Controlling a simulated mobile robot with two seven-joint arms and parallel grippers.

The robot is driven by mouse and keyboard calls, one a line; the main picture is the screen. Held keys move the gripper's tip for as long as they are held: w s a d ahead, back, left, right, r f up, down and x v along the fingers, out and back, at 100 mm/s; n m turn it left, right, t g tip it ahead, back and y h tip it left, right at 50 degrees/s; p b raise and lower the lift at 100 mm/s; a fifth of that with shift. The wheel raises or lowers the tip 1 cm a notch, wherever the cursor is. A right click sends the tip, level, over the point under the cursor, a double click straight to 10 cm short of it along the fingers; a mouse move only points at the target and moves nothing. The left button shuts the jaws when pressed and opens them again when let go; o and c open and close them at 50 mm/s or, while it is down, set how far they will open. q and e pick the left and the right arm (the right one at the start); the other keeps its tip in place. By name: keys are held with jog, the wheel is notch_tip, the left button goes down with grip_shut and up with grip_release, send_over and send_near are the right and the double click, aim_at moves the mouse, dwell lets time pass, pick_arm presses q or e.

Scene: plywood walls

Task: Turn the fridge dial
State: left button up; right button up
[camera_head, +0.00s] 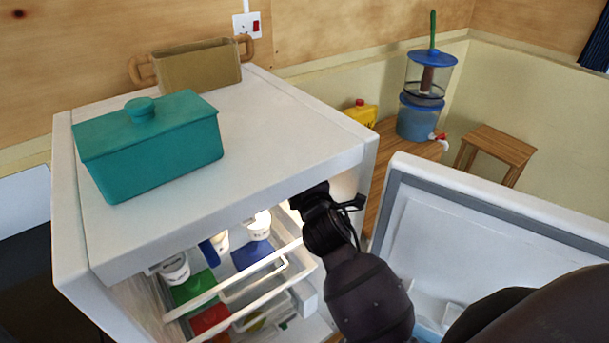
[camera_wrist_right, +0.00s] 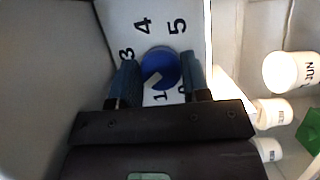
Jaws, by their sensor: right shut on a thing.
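The fridge (camera_head: 275,125) is white and stands open in the head view. Its blue round dial (camera_wrist_right: 160,64) shows in the right wrist view, on a white panel with black numbers around it; 3, 4, 5 and 1 can be read, others are partly covered. My right gripper (camera_wrist_right: 160,82) has its two fingers on either side of the dial and is shut on it. In the head view my right gripper (camera_head: 315,198) reaches into the upper right of the fridge opening, and the dial is hidden there. My left gripper is not in view.
The open fridge door (camera_head: 480,225) stands to the right of my right arm. White cups (camera_head: 259,222) and a wire shelf (camera_head: 250,285) are inside. A teal lidded box (camera_head: 150,150) and a tan pot (camera_head: 197,68) are on top. A water dispenser (camera_head: 420,120) stands behind.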

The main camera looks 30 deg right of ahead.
dwell(0.4)
jog(key=o, duration=0.9)
jog(key=b+v, duration=0.1)
jog(key=v, duration=0.9)
jog(key=shift+s+b, duration=0.3)
jog(key=shift+s, duration=0.1)
